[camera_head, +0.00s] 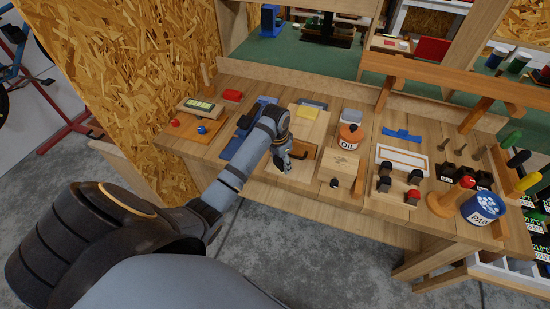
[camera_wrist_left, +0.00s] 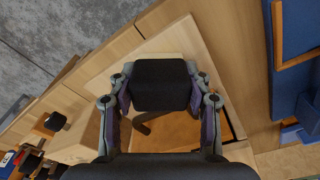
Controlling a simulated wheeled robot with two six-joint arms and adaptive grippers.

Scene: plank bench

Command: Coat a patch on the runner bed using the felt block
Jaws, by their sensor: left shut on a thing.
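My left gripper (camera_head: 284,160) is over the left middle of the bench, pointing down at a pale wooden board (camera_head: 308,118), which seems to be the runner bed. In the left wrist view the gripper (camera_wrist_left: 160,92) is shut on a black block (camera_wrist_left: 160,80), which looks like the felt block. The pale board (camera_wrist_left: 192,40) lies beneath it, with an orange-brown area (camera_wrist_left: 178,130) and a dark curved shape beside the block. Whether the block touches the board is unclear. The gripper hides part of this area in the head view. My right gripper is not in view.
An orange-and-white oil can (camera_head: 350,136) and a wooden box (camera_head: 340,165) stand right of the board. A blue tool (camera_head: 245,130) lies to its left. A blue paint tin (camera_head: 483,207) stands at the bench's right end.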

